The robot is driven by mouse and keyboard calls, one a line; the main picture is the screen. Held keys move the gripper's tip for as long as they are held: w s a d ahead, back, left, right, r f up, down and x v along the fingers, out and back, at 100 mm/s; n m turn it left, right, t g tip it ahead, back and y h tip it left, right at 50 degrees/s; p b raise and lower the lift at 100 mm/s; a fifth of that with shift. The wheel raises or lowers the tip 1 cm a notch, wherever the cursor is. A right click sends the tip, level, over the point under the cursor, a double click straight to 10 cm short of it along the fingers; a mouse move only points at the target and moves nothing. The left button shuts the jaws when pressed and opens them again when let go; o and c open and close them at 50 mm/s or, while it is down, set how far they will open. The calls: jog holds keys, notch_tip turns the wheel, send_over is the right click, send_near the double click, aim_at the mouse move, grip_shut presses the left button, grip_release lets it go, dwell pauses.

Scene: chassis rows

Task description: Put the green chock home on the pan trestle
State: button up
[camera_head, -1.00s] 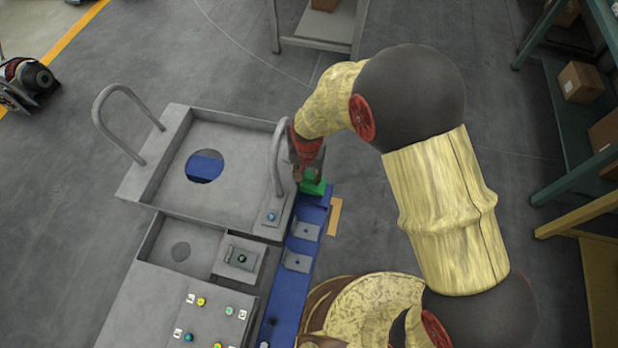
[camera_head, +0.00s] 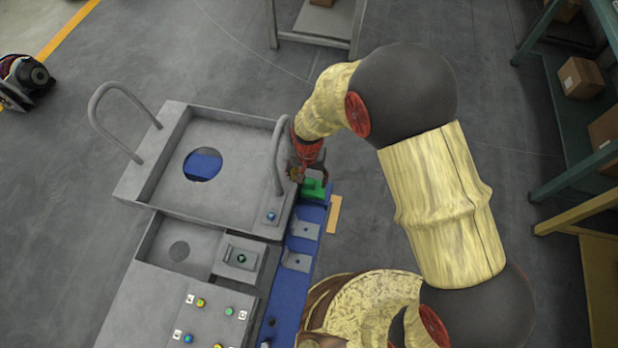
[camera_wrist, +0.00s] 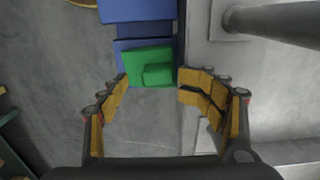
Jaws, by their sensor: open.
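The green chock (camera_head: 315,187) is at the far end of the blue trestle (camera_head: 281,300), beside the grey pan (camera_head: 233,171). In the wrist view the chock (camera_wrist: 135,58) lies on the blue end and looks slightly turned relative to it, with a raised block on top. Whether it is fully seated cannot be told. My gripper (camera_head: 308,171) is at the chock.
The pan's tubular handle (camera_head: 280,157) rises close to the left of my gripper. Grey angled seats (camera_head: 304,229) sit along the trestle. A control panel (camera_head: 150,305) with several buttons is in front. Shelving (camera_head: 560,120) stands at the right.

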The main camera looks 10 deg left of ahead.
notch_tip(320, 180, up, 12)
dwell(0.6)
dwell(0.5)
jog(key=s+d+r+t, duration=0.2)
jog(key=s+d+r, duration=0.2)
jog(key=d+r, duration=0.5)
jog(key=s+d+r+t, duration=0.1)
jog(key=s+d+r, duration=0.4)
jog(key=d+r, duration=0.4)
jog(key=s+d+r+t+p, duration=0.1)
jog(key=s+d+r+t, duration=0.1)
jog(key=s+d+r, duration=0.3)
jog(key=d+r, duration=0.3)
jog(key=r, duration=0.1)
jog(key=shift+d+n+t, duration=0.3)
jog(key=shift+d+n, duration=0.1)
